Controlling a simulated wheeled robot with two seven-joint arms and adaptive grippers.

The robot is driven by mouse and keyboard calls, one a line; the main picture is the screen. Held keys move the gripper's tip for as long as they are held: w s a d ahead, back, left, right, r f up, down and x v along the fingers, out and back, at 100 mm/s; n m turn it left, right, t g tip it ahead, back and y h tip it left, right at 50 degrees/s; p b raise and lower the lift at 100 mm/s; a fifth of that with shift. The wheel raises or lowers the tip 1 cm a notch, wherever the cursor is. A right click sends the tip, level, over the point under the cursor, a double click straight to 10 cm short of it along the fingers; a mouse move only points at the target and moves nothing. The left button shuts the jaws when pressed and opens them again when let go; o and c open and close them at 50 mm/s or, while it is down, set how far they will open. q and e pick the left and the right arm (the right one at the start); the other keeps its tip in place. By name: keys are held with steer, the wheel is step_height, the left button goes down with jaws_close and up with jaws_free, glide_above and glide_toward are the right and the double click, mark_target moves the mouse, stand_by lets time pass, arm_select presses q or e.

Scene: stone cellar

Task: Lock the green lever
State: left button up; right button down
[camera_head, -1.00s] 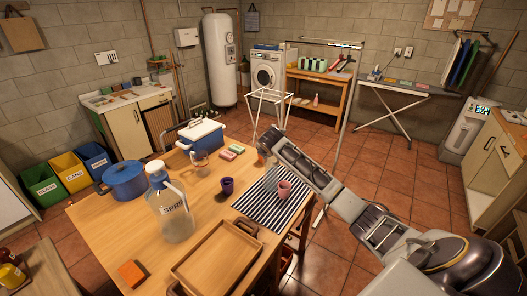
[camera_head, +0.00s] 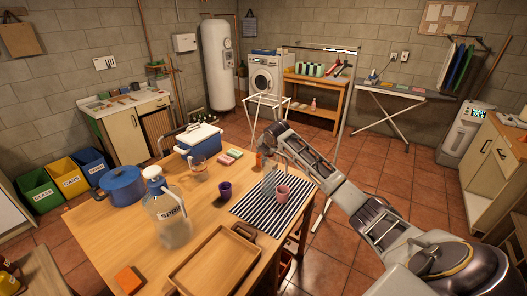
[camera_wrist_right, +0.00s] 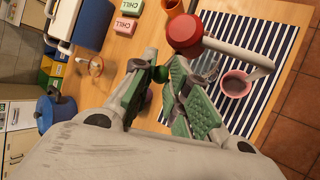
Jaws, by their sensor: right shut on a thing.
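In the right wrist view, a dark green rounded knob (camera_wrist_right: 160,73), apparently the end of the green lever, sits between the fingertips of my right gripper (camera_wrist_right: 163,68). The green-padded fingers close in on it from both sides, and the rest of the lever is hidden. Just beyond is a round red piece (camera_wrist_right: 183,32) with a grey bar running right over the striped mat (camera_wrist_right: 222,92). In the head view my right gripper (camera_head: 268,178) hangs over the table by the mat's left side; the knob is too small to make out. My left gripper is not in view.
A pink cup (camera_head: 283,191) stands on the mat, close right of the gripper. A purple cup (camera_head: 225,189), glass mug (camera_head: 198,168), water jug (camera_head: 168,215), blue pot (camera_head: 122,183), cooler (camera_head: 203,141) and wooden tray (camera_head: 212,262) share the table. Bare wood lies between them.

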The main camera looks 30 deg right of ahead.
steer(key=c, duration=1.3)
jaws_free()
steer(key=shift+c, duration=0.2)
steer(key=v, duration=1.2)
